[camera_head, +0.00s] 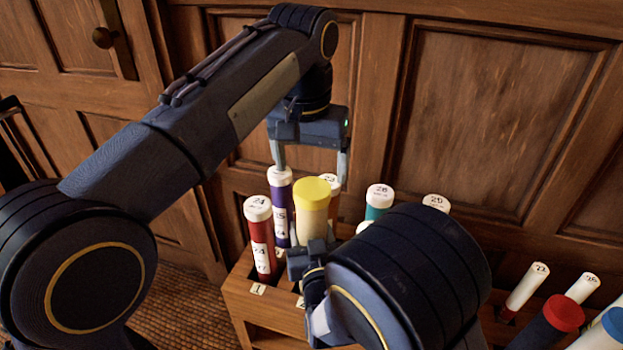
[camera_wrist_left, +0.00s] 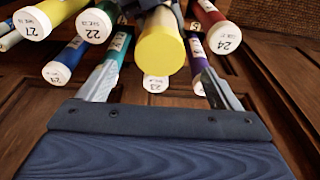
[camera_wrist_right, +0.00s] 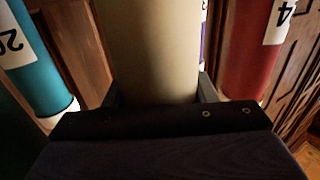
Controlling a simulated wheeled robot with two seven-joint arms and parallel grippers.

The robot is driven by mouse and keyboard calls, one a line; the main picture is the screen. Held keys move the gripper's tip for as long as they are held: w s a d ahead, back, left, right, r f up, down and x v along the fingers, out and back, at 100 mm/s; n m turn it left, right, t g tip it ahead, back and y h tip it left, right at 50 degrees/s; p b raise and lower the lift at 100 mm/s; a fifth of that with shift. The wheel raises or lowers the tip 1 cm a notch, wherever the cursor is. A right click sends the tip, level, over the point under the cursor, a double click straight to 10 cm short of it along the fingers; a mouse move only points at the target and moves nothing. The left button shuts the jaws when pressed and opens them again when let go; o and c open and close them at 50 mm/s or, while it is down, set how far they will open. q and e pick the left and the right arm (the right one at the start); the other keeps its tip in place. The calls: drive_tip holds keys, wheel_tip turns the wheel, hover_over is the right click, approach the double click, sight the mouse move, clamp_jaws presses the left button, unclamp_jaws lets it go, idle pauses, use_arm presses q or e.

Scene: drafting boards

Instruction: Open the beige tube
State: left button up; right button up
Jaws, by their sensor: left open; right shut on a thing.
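The beige tube (camera_head: 311,228) stands upright in the wooden rack with its yellow cap (camera_head: 312,193) on. My right gripper (camera_head: 312,248) is shut on its body below the cap; the right wrist view shows the beige body (camera_wrist_right: 150,50) between the fingers. My left gripper (camera_head: 310,170) is open and points down above and slightly behind the cap. In the left wrist view the yellow cap (camera_wrist_left: 163,57) shows between and beyond the open fingers. The tube's lower end is hidden by my right gripper and arm.
The wooden rack (camera_head: 243,299) holds several other tubes close by: a red one (camera_head: 262,245), a purple one (camera_head: 279,207) and a teal one (camera_head: 377,205). More tubes stand at the lower right, including a red-capped one (camera_head: 563,312). A panelled wooden wall (camera_head: 500,120) rises behind.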

sight(312, 188)
use_arm(q)
drive_tip(key=shift+w+d+f, duration=0.1)
drive_tip(key=shift+w+f, duration=0.1)
drive_tip(key=shift+f, duration=1)
drive_tip(key=shift+w+f, duration=0.15)
drive_tip(key=shift+f, duration=1.05)
drive_tip(key=c, duration=1.2)
drive_tip(key=shift+r, duration=0.15)
drive_tip(key=shift+r, duration=1)
drive_tip(key=shift+r, duration=2)
use_arm(e)
drive_tip(key=o, duration=1.5)
